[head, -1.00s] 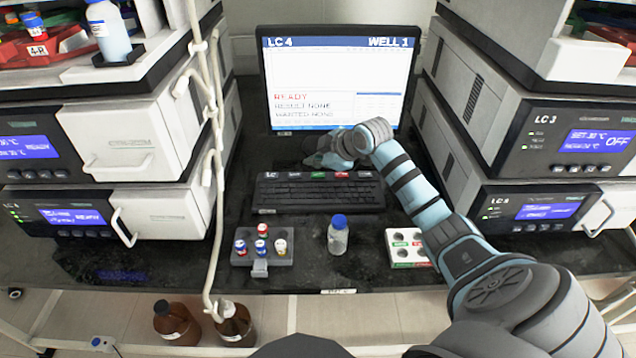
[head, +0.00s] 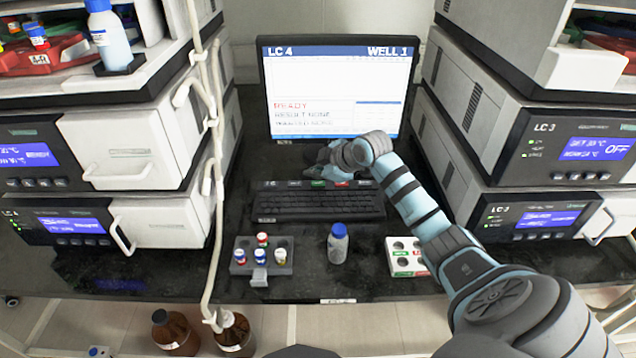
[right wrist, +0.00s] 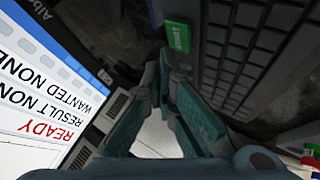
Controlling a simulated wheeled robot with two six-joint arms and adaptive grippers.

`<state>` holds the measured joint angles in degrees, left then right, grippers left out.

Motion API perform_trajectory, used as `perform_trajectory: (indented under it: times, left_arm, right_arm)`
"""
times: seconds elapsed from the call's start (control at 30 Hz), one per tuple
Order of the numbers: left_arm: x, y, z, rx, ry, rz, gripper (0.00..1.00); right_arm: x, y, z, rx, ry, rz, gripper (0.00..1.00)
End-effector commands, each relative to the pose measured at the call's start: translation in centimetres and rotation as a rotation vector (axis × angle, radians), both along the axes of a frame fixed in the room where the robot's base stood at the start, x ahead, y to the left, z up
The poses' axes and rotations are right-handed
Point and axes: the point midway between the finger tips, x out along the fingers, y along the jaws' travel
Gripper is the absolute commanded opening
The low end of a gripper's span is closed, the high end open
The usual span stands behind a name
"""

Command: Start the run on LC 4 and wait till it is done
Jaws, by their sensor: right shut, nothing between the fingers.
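The monitor (head: 340,80) stands at the back and shows "LC 4", "WELL 1", "READY" in red and "RESULT NONE". It also shows in the right wrist view (right wrist: 40,75). The dark keyboard (head: 318,205) lies in front of it, with a row of coloured keys along its far edge. A green key (right wrist: 178,36) with white lettering shows close to my fingertips in the right wrist view. My right gripper (head: 318,173) is shut and empty between the monitor and the keyboard's far edge. I cannot tell if it touches a key. My left gripper is out of view.
Stacked instruments with blue screens stand left (head: 70,225) and right (head: 535,218). A vial rack (head: 278,268), a blue-capped bottle (head: 338,243) and a white well block (head: 402,258) sit in front of the keyboard. A pale hose (head: 212,230) hangs at left.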

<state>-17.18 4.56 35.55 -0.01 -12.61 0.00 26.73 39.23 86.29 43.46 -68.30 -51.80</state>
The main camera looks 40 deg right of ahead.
Motion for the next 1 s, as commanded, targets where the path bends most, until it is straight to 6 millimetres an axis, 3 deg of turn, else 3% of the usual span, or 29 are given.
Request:
perform_trajectory:
  times: [1.0]
  left_arm:
    - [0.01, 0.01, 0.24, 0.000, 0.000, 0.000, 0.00]
  right_arm:
    - [0.00, -0.01, -0.85, 0.000, 0.000, 0.000, 0.00]
